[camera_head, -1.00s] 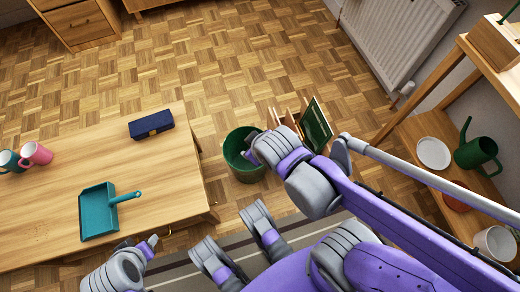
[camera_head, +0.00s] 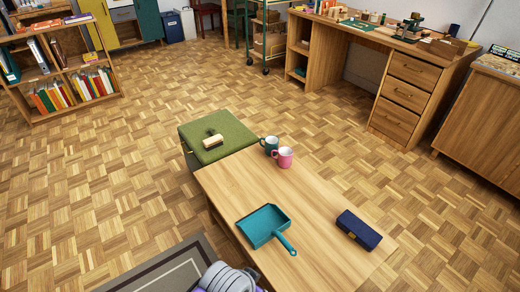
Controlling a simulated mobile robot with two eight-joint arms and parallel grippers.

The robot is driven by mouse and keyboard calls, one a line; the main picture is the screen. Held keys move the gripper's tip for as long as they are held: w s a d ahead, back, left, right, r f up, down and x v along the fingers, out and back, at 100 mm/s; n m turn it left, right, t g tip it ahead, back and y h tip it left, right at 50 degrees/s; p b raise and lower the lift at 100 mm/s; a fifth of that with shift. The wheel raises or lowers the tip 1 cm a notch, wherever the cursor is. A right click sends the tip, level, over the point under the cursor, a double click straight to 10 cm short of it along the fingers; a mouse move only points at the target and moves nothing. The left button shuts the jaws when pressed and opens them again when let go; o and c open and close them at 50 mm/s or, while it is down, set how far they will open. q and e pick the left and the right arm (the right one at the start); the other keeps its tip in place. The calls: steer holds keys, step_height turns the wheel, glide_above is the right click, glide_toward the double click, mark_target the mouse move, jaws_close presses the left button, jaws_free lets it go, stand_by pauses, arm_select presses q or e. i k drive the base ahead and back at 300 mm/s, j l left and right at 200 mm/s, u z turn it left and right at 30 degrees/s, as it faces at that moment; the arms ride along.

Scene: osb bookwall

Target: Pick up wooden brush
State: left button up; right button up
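A small light wooden block with a dark part behind it, apparently the wooden brush (camera_head: 213,141), lies on the green top of a stool (camera_head: 232,134) beyond the far left end of the wooden table. At this size I cannot make out its bristles clearly. Nothing touches it but the stool top. A grey and purple part of my own arm shows at the bottom edge, far from the brush. No gripper fingers show, so I cannot see whether either gripper is open or shut.
The low wooden table (camera_head: 300,215) holds a teal dustpan (camera_head: 264,225), a dark blue case (camera_head: 359,230), a pink mug (camera_head: 283,158) and a dark green mug (camera_head: 269,145). A rug (camera_head: 165,272) lies front left. Parquet floor left of the stool is clear. A desk (camera_head: 400,90) stands behind.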

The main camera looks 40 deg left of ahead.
mark_target(209, 144)
steer(key=u, duration=1.6)
